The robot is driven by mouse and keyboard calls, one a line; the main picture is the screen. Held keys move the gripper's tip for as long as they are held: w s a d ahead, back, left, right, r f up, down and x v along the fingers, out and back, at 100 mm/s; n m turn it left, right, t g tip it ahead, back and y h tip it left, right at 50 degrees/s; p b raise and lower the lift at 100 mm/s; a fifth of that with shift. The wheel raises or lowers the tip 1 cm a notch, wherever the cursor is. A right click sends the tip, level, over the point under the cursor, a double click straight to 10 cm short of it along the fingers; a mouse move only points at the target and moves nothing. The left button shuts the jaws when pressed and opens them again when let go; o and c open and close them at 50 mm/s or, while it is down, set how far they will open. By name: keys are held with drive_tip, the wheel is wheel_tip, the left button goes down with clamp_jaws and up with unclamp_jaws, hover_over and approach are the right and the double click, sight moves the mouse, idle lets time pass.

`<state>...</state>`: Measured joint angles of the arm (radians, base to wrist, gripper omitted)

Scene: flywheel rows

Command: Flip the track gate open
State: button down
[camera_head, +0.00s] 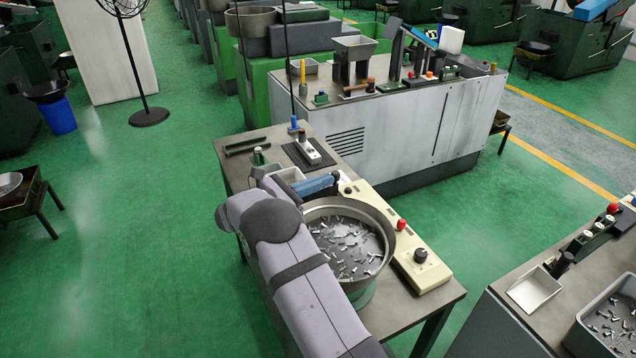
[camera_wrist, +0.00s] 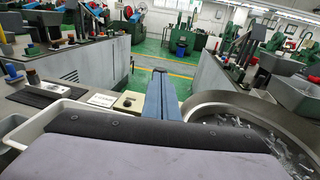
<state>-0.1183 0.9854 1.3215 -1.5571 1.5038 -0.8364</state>
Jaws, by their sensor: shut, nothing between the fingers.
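A blue track (camera_head: 314,185) runs beside the round bowl on the small bench, with a dark piece at its right end. It also shows in the wrist view (camera_wrist: 161,95), straight ahead in the middle. I cannot make out the gate as a separate part or tell whether it is open or closed. My lavender arm comes up from the bottom in the head view and bends close to the left end of the track. My gripper's fingers show in neither view. A lavender and dark part of my own arm covers the bottom of the wrist view.
The metal bowl (camera_head: 389,212) holds many small loose parts, right of my arm. A cream control box (camera_head: 430,270) with a red button (camera_head: 401,225) lies along the bench's right edge. A white tray (camera_wrist: 12,124) stands left of the track. A thin dark pole (camera_head: 288,75) rises behind.

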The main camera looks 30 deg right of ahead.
sight(336, 175)
drive_tip(key=d, duration=0.4)
drive_tip(key=shift+d, duration=0.15)
drive_tip(key=shift+r, duration=0.1)
drive_tip(key=s+a+b, duration=0.2)
drive_tip(key=a, duration=1.2)
drive_tip(key=shift+s+a+r+b, duration=0.15)
drive_tip(key=shift+r+b, duration=0.15)
drive_tip(key=shift+b, duration=0.1)
